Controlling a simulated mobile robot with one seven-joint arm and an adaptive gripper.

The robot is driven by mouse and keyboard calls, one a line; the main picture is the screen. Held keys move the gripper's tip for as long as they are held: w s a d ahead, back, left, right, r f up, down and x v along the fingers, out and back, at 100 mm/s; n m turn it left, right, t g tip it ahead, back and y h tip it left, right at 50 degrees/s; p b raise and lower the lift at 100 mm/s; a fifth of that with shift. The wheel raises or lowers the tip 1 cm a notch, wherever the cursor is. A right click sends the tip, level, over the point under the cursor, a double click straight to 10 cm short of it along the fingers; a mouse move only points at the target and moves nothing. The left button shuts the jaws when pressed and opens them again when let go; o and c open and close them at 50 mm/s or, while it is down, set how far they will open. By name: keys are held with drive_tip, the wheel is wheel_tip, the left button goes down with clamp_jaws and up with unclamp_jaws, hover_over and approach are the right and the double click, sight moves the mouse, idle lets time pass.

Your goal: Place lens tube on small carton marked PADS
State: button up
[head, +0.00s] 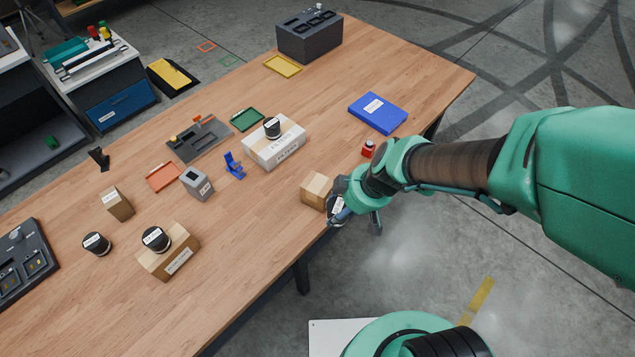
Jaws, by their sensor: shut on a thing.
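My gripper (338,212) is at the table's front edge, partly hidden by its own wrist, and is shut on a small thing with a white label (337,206). I cannot tell for sure whether this is the lens tube. A small brown carton (315,188) stands just left of the gripper; no label shows on it. Black cylinders with white labels stand on a brown carton (180,253), on a white box (287,149) and on the bare table (97,243). Another small carton (117,204) carries a label. The labels are too small to read, so PADS cannot be picked out.
A grey box (196,184), a blue stand (234,166), orange (163,176) and green (247,119) trays and a dark fixture (200,138) are mid-table. A blue case (377,113) and red button (368,149) lie near the right edge. Front-centre wood is clear.

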hover_over(319, 184)
drive_tip(key=shift+w+f+p, duration=0.1)
drive_tip(key=shift+f+p, duration=0.3)
drive_tip(key=shift+f, duration=0.3)
idle(0.4)
drive_tip(key=shift+f, duration=0.15)
drive_tip(key=shift+f, duration=1.65)
drive_tip(key=shift+f+b, duration=0.1)
drive_tip(key=shift+b, duration=0.3)
drive_tip(key=o, duration=1.4)
drive_tip(key=shift+r+p, duration=0.2)
drive_tip(key=shift+p, duration=0.1)
